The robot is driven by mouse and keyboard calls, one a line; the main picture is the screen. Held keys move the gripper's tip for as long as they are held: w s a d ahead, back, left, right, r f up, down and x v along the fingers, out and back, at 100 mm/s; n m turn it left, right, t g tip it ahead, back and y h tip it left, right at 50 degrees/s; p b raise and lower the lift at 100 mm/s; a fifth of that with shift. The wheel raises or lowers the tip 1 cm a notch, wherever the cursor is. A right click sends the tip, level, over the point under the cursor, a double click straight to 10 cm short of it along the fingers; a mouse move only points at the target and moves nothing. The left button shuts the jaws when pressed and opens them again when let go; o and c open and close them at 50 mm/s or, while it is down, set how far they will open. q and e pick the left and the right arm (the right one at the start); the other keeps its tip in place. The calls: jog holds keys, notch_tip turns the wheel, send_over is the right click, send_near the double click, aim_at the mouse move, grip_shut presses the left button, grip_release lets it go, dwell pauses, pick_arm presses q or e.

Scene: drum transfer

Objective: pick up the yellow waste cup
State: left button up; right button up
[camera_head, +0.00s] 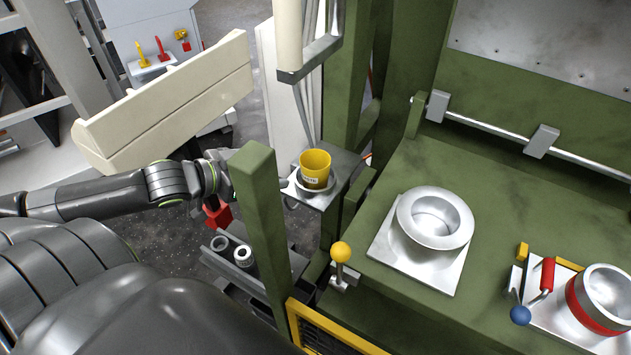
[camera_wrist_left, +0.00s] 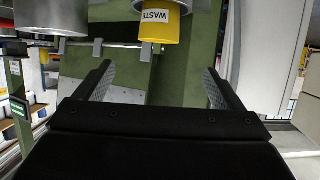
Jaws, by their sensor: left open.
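The yellow waste cup (camera_head: 315,169) stands upright in a round metal holder (camera_head: 318,190) on a small grey ledge beside the green frame. In the left wrist view the cup (camera_wrist_left: 162,25) is at the top, with its white WASTE label facing the camera. My left gripper (camera_wrist_left: 158,68) is open and empty. Its two fingers are spread to either side of the cup's line, and the cup is beyond their tips. In the head view, the green post hides most of this gripper, just left of the cup. My right gripper is not in view.
A green post (camera_head: 263,230) stands directly in front of my left wrist. A yellow-knobbed lever (camera_head: 341,253) is below the cup. A round metal vessel (camera_head: 434,218) sits on the green bench at right. A cream panel (camera_head: 170,100) hangs above my left forearm.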

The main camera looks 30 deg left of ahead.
pick_arm(q)
jog(key=b, duration=0.5)
send_near(326, 159)
jog(key=shift+w+f, duration=0.2)
jog(key=shift+w, duration=0.2)
jog(key=shift+x, duration=2.2)
jog(key=shift+s, duration=0.1)
jog(key=shift+c, duration=0.4)
jog(key=c, duration=1.2)
